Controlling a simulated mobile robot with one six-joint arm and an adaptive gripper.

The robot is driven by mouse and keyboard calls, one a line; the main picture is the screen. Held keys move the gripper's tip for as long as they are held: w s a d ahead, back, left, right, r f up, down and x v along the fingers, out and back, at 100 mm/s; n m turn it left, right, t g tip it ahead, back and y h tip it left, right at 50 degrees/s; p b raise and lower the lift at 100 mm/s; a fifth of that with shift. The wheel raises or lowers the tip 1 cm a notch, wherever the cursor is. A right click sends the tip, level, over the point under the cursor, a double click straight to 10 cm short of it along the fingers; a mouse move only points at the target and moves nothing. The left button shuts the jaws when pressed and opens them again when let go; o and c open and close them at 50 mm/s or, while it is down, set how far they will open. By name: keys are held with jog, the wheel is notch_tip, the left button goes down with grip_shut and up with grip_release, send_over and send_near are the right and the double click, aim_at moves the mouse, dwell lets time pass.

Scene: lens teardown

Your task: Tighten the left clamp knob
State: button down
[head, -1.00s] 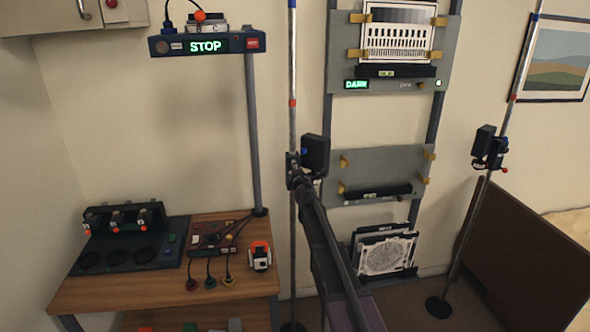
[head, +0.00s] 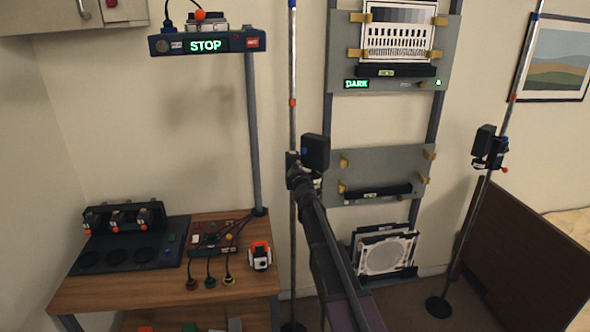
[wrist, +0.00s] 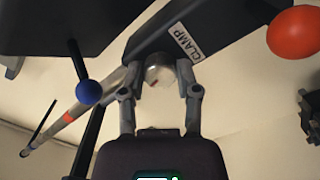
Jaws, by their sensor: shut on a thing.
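The left pole (head: 293,60) stands upright in the middle of the head view, with a dark clamp (head: 316,152) on it. In the head view my gripper (head: 294,165) is at the clamp, and the knob is hidden there. A red ball (wrist: 294,32) and a blue ball (wrist: 89,92) flank the fingers.
A second pole with a clamp (head: 487,160) stands at the right. A rack with shelves (head: 380,165) stands behind my arm, its upper sign reading DARK. A wooden bench (head: 120,292) is at the left, below a sign reading STOP (head: 206,45).

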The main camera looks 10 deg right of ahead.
jog(key=shift+m, duration=0.8)
jog(key=shift+c, duration=1.7)
grip_release()
jog(key=shift+s, duration=0.15)
jog(key=s, duration=1.1)
jog(key=shift+s, duration=0.35)
